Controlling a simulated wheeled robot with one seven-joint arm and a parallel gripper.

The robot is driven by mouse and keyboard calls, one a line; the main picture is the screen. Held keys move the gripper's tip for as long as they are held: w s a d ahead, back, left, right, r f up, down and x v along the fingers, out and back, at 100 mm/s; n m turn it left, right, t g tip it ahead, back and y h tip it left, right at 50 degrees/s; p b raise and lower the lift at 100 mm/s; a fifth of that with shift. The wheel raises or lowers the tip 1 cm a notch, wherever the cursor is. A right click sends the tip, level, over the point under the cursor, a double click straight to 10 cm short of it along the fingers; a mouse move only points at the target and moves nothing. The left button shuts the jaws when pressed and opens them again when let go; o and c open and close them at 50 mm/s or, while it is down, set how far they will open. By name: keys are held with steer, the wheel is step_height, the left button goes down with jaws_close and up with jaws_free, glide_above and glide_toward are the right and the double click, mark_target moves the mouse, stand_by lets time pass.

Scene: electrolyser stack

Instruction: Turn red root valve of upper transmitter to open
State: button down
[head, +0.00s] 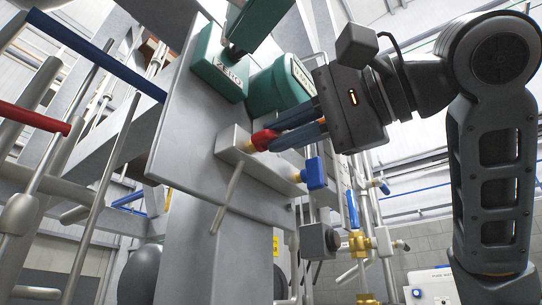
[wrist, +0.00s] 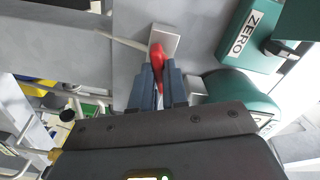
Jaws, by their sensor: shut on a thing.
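The red root valve handle (head: 264,140) sits on a grey manifold block (head: 232,146) fixed to a grey mounting plate. It also shows in the wrist view (wrist: 157,58). My gripper (head: 268,141) is shut on the red handle, with its dark blue fingers on both sides of it; the fingers also show in the wrist view (wrist: 160,85). Part of the handle is hidden between the fingers. The green transmitter (head: 222,62) labelled ZERO is mounted above the block, and its green label box also shows in the wrist view (wrist: 243,35).
A second green housing (head: 280,84) sits close above my fingers. A blue valve handle (head: 315,173) is just below right of them. A brass valve with a blue lever (head: 353,208) is lower right. Blue (head: 95,50) and red (head: 33,117) pipes are at left.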

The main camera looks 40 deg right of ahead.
steer(key=n, duration=0.4)
steer(key=shift+f+n, duration=0.1)
steer(key=shift+n, duration=0.2)
steer(key=shift+n, duration=2.3)
steer(key=n, duration=0.4)
steer(key=c, duration=1)
jaws_free()
steer(key=shift+s, duration=0.1)
